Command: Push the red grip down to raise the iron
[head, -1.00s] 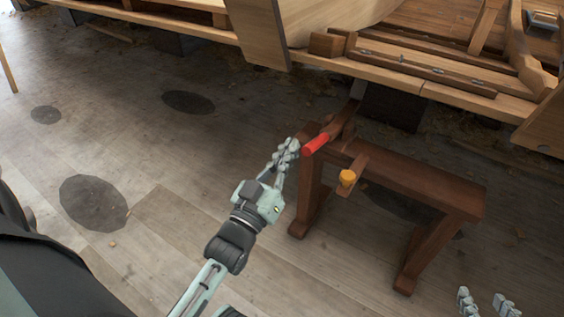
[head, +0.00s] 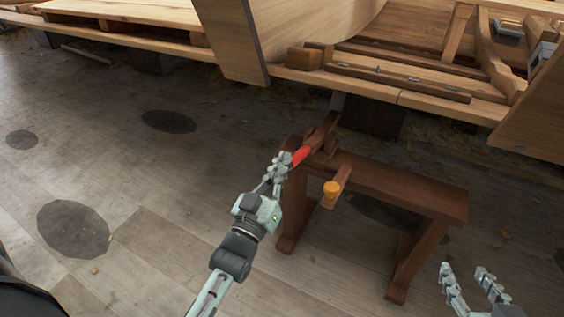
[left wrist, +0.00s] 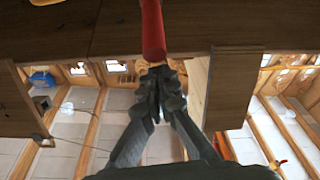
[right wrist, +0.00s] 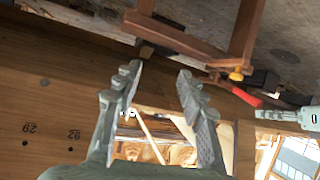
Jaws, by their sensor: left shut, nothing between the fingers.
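The red grip (head: 301,155) is the near end of a brown wooden lever (head: 321,133) on a low trestle. My left gripper (head: 282,159) is shut and empty at the free end of the grip; I cannot tell whether they touch. In the left wrist view the red grip (left wrist: 152,32) points at the shut fingertips (left wrist: 159,74). The red grip also shows in the right wrist view (right wrist: 246,97). A grey piece (head: 337,102), perhaps the iron, stands at the lever's far end below the hull. My right gripper (head: 464,270) is open and empty, right of the trestle.
The brown trestle (head: 400,186) stands on the plank floor. An orange knob (head: 332,188) on a second wooden arm sits right of and nearer than the red grip. The boat hull (head: 415,97) overhangs behind. The floor (head: 150,180) to the left is clear.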

